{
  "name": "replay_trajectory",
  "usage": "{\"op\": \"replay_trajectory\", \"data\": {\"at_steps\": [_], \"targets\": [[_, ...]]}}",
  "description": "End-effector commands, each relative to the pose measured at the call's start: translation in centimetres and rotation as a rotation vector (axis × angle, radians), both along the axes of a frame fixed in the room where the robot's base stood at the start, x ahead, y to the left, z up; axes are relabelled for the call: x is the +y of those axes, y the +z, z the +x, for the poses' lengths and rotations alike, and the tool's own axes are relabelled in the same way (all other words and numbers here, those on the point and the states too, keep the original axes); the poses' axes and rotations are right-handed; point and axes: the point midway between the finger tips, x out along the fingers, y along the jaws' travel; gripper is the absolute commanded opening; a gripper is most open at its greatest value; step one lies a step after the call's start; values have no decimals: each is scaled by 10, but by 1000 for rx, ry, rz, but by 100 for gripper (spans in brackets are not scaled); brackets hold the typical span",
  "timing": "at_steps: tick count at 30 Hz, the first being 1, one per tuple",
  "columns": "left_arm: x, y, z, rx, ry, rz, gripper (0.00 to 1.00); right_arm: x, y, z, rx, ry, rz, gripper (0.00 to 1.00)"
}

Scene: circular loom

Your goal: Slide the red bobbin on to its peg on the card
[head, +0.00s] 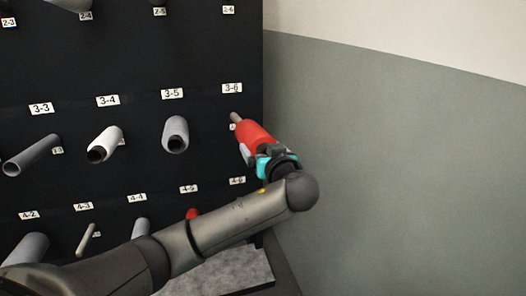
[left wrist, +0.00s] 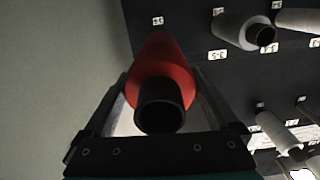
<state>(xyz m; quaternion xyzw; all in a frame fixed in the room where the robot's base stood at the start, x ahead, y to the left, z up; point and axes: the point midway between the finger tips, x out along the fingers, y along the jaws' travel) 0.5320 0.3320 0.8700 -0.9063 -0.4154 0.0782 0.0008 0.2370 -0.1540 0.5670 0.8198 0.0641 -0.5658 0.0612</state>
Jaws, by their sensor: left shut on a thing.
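The red bobbin (head: 256,133) is held in front of the black card (head: 70,75) near its right edge, just below the 3-6 label (head: 232,88). A short piece of a thin peg (head: 235,117) shows at the bobbin's far end, roughly in line with it. I cannot tell whether the bobbin is around the peg or only in front of it. My left gripper (head: 262,154) is shut on the bobbin near its near end. In the left wrist view the bobbin (left wrist: 163,65) lies between the fingers, its dark hollow end facing me. My right gripper is not in view.
Grey and white bobbins sit on neighbouring pegs, including one under 3-5 (head: 175,134) and one under 3-4 (head: 104,145). A bare peg (head: 87,240) is under 4-3. Right of the card is a plain wall (head: 400,150).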

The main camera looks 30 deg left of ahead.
Motion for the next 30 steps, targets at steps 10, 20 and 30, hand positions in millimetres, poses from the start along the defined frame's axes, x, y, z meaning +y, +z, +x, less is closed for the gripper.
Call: {"op": "replay_trajectory", "data": {"at_steps": [10,20,30], "targets": [[3,2,3,-6,-1,2,0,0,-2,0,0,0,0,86],[6,1,5,-6,0,1,0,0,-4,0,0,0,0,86],[19,-2,16,-5,1,1,0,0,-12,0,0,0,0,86]]}}
